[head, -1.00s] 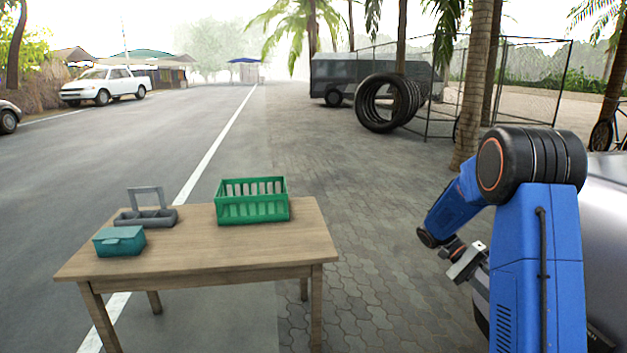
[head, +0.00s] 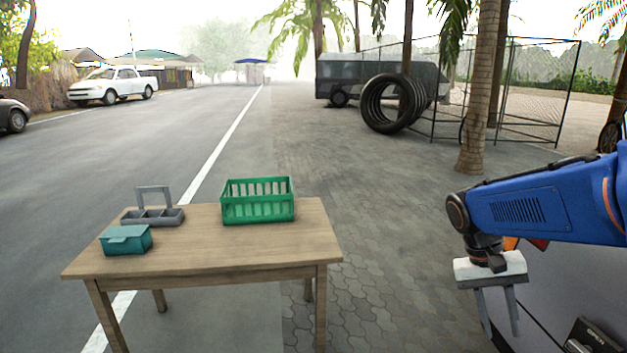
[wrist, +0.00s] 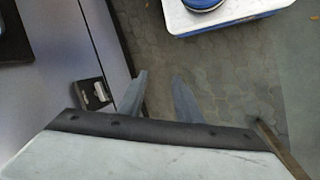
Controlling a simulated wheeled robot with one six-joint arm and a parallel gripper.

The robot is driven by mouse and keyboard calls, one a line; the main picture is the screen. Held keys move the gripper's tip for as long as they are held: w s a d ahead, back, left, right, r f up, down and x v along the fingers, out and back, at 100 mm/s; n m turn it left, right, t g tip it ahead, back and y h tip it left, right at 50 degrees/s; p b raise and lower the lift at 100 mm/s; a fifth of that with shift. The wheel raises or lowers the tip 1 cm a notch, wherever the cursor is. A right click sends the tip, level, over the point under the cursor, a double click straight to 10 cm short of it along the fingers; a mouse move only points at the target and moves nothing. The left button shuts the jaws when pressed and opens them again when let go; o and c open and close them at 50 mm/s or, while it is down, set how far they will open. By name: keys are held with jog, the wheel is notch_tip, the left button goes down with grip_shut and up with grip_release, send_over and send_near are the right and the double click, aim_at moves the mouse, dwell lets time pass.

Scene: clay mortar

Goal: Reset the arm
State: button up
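My arm reaches in from the right edge of the head view. My gripper (head: 502,334) hangs below its end with the fingers pointing down, to the right of the table and clear of it. The two fingers are apart with nothing between them. The wrist view also shows the open gripper (wrist: 158,76), with paving beyond the fingertips.
A wooden table (head: 190,255) at the left holds a green slatted crate (head: 258,208), a grey handled caddy (head: 165,217) and a teal lidded box (head: 125,240). Tyres (head: 392,103) and a palm trunk (head: 475,110) stand behind. Paving right of the table is clear.

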jog(key=s+a+r+n+t+y, duration=0.1)
jog(key=s+a+n+t+y, duration=0.2)
jog(key=s+a+t, duration=0.5)
jog(key=shift+s+a+r+n, duration=0.15)
jog(key=shift+s+a+n, duration=0.65)
jog(key=shift+a, duration=0.25)
